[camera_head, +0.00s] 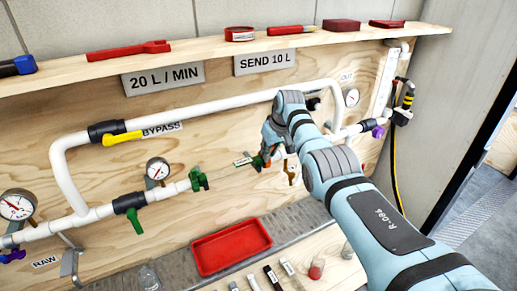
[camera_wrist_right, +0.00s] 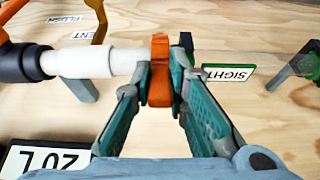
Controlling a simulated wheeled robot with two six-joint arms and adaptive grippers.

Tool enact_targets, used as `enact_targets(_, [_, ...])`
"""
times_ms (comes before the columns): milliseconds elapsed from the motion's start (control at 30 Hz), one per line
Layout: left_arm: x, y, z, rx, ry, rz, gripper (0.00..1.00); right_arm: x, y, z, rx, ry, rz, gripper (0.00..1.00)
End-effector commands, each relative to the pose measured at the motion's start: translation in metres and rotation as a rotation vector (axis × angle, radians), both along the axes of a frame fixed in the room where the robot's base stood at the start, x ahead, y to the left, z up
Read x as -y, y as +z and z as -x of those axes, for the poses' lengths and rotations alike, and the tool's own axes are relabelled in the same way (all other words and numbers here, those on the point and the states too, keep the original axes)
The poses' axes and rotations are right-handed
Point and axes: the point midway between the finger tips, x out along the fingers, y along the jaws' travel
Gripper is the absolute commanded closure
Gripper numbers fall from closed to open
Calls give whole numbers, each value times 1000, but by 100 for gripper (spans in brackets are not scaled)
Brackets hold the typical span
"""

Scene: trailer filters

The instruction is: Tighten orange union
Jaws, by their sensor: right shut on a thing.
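The orange union (camera_wrist_right: 160,88) is a ring at the end of a white pipe (camera_wrist_right: 85,62) in the right wrist view. My right gripper (camera_wrist_right: 163,72) is shut on it, one finger on each side. In the head view my right gripper (camera_head: 268,148) reaches the pipe line at the middle of the plywood wall, and its wrist and arm hide most of the orange union there. My left gripper is not in view.
A green union (camera_head: 198,180) sits left of the gripper, with a thin clear section between. A yellow bypass handle (camera_head: 120,138) and gauges (camera_head: 157,170) line the pipes. A red tray (camera_head: 230,248) lies below. A shelf (camera_head: 190,58) with tools runs above.

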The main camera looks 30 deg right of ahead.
Motion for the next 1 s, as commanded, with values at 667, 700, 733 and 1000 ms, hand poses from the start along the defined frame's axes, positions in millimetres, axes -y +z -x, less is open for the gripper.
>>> enact_targets(667, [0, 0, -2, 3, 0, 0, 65, 12, 3, 5, -16, -19, 1, 65])
enact_targets(700, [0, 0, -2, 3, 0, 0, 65, 11, 3, 4, -17, -17, 0, 65])
enact_targets(733, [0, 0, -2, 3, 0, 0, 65, 11, 3, 4, -17, -17, 0, 65])
enact_targets(1000, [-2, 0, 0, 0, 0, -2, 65, 10, 4, 6, -21, -16, 0, 65])
